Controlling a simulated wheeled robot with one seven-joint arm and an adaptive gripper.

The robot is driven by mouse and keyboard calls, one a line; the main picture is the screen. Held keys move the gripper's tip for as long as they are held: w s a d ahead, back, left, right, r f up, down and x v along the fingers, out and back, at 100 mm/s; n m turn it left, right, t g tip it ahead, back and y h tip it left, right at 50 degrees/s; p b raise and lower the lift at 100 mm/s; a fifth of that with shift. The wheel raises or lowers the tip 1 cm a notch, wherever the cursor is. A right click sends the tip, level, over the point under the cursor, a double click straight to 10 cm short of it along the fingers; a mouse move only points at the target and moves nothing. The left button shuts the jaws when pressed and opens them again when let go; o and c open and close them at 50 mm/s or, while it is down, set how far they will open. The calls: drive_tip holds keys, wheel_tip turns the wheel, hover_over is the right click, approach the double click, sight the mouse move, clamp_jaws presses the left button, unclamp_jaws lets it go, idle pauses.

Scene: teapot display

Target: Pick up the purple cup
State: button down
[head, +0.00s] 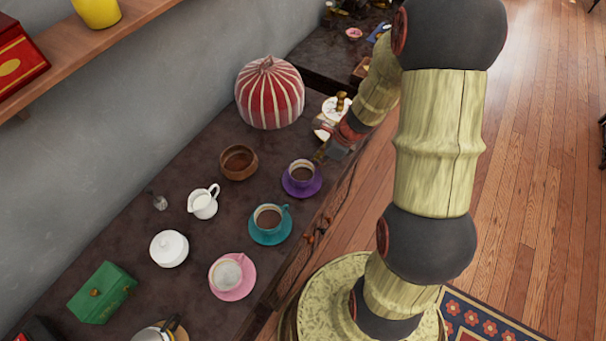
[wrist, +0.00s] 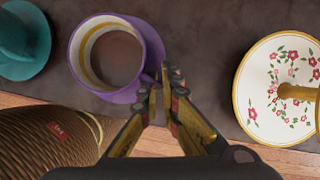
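The purple cup (head: 302,173) holds brown liquid and stands upright on a purple saucer (head: 290,190) near the table's front edge. In the wrist view the cup (wrist: 76,62) is at upper left, with the saucer rim (wrist: 156,48) showing to its right. My gripper (head: 325,156) is just right of the cup in the head view. In the wrist view the fingertips of my gripper (wrist: 165,86) are close together at the cup's lower right, by the saucer edge. The fingertips partly hide the handle area, and I cannot tell whether they hold anything.
A teal cup and saucer (head: 269,220) stand nearby, with a pink cup and saucer (head: 232,277) beyond. A brown wooden bowl (head: 239,163) and a red striped dome (head: 270,93) are behind. A floral plate (wrist: 258,88) is right of my gripper; a wicker basket (wrist: 40,135) is lower left.

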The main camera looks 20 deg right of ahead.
drive_tip(key=shift+r, duration=0.15)
drive_tip(key=shift+r+p, duration=1.25)
drive_tip(key=shift+r, duration=0.3)
drive_tip(key=shift+s+r, duration=0.2)
drive_tip(key=shift+r, duration=0.1)
drive_tip(key=s+a+r+p, duration=0.4)
drive_tip(key=s+r, duration=0.5)
drive_tip(key=s, duration=0.3)
drive_tip(key=shift+s+p, duration=0.35)
drive_tip(key=shift+p, duration=0.4)
